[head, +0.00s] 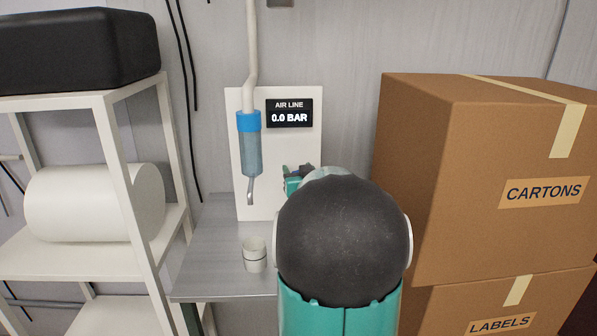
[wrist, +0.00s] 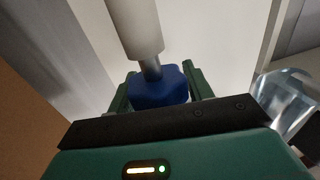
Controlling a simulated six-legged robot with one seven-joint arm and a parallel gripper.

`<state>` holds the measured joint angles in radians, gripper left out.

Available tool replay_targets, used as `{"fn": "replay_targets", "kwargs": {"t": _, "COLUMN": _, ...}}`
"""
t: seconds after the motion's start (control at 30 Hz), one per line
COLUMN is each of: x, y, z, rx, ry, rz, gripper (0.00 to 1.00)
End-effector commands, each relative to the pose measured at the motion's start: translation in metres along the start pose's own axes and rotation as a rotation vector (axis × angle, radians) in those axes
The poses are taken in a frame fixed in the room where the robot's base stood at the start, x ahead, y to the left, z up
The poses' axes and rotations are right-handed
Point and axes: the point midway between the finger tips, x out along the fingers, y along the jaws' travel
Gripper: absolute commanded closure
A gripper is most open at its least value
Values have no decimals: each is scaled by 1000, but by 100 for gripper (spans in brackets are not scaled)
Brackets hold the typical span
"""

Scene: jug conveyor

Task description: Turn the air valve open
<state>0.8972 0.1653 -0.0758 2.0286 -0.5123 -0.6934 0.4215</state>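The air valve's blue handle (wrist: 160,86) shows in the wrist view below a pale pipe with a metal stem. My gripper (wrist: 162,90) has one green finger on each side of the handle, with no clear gap between fingers and handle. In the head view my gripper (head: 298,176) is at the lower right of the white air line panel (head: 244,197). My dark, rounded arm joint hides most of it, and the valve handle cannot be made out there. The black display (head: 289,114) reads "AIR LINE 0.0 BAR".
A clear bowl with a blue collar (head: 249,121) hangs from a pipe on the panel. A small grey cup (head: 255,254) stands on the metal table (head: 219,280). A white shelf (head: 128,177) is at left; stacked cardboard boxes (head: 440,170) stand close at right.

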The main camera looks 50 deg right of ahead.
Motion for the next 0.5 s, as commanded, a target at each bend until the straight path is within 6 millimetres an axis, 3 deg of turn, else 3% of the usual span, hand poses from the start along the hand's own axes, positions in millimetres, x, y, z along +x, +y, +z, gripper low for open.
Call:
{"fn": "replay_targets", "kwargs": {"t": 0.03, "x": 0, "y": 0, "z": 0, "rx": 0, "ry": 0, "rz": 0, "gripper": 59}}
{"fn": "replay_targets", "kwargs": {"t": 0.1, "x": 0, "y": 0, "z": 0, "rx": 0, "ry": 0, "rz": 0, "gripper": 73}}
{"fn": "replay_targets", "kwargs": {"t": 0.13, "x": 0, "y": 0, "z": 0, "rx": 0, "ry": 0, "rz": 0, "gripper": 75}}
{"fn": "replay_targets", "kwargs": {"t": 0.5, "x": 0, "y": 0, "z": 0, "rx": -1, "ry": -1, "rz": -40, "gripper": 75}}
